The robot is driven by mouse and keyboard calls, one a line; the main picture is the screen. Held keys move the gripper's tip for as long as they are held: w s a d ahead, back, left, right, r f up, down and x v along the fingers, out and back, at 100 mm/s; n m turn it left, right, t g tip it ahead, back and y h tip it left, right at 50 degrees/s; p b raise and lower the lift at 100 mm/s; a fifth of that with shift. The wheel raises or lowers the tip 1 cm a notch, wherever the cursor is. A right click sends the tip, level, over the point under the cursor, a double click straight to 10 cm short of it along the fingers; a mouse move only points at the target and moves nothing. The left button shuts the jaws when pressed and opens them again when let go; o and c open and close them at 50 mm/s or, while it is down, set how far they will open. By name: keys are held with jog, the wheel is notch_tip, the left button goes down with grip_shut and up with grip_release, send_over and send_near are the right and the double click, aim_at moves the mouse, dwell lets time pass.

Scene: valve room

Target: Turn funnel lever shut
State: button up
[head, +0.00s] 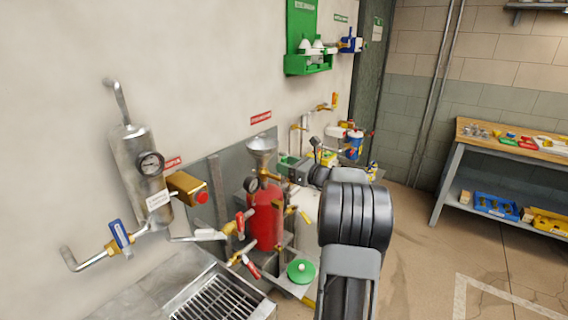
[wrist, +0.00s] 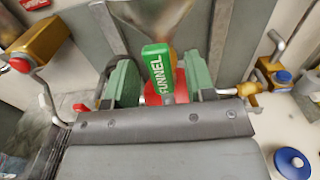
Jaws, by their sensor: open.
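The funnel lever (wrist: 156,72) has a green handle marked FUNNEL and stands between the two green fingers of my gripper (wrist: 158,80) in the wrist view. The fingers are open, with a gap visible on each side of the handle. The lever's lower end is hidden behind my gripper's body. The metal funnel (head: 262,147) sits above a red tank (head: 266,215) in the head view; its lower part also shows behind the lever in the wrist view (wrist: 150,14). In the head view my arm reaches to the funnel's right, and the lever cannot be made out there.
A steel cylinder (head: 138,160) with a gauge and blue-handled valve is on the wall at left. A grated basin (head: 215,300) lies below. Red and yellow valve handles (head: 245,225) surround the tank. A workbench (head: 500,140) stands at right, with open floor before it.

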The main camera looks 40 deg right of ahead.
jog(key=shift+x, duration=0.85)
jog(key=shift+c, duration=0.4)
grip_shut()
